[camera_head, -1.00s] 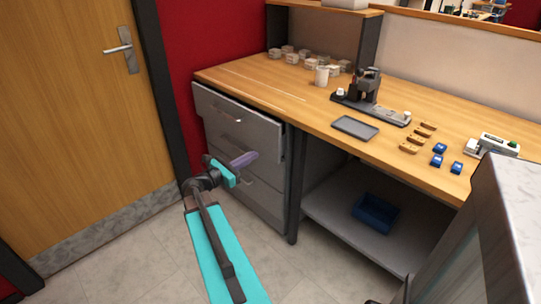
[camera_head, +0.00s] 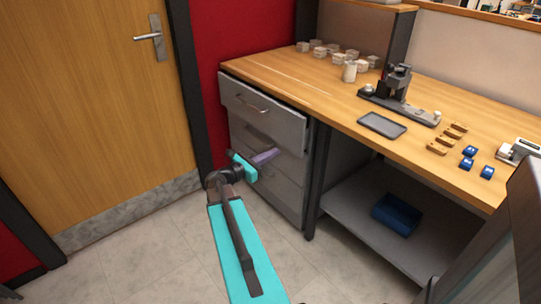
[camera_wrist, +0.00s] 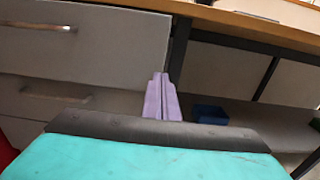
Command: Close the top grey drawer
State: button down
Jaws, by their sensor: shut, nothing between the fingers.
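The top grey drawer (camera_head: 262,118) is at the left end of the workbench and stands out a little past the drawers below it. Its bar handle (camera_head: 252,106) faces me. The drawer front also shows in the wrist view (camera_wrist: 110,45), with the handle at the upper left. My gripper (camera_head: 276,153) has purple fingers, shut and empty, in front of the drawer stack and below the top handle in the head view. In the wrist view the fingers (camera_wrist: 161,78) point toward the right end of the drawer fronts. I cannot tell whether they touch.
A lower drawer handle (camera_wrist: 55,97) shows in the wrist view. A dark table leg (camera_head: 315,180) stands right of the drawers. A blue bin (camera_head: 397,214) sits on the lower shelf. A wooden door (camera_head: 90,110) is at left. Clear floor (camera_head: 160,245) lies before the drawers.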

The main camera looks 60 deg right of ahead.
aim_at(299, 139)
jog(key=x, duration=1.1)
jog(key=shift+d, duration=0.25)
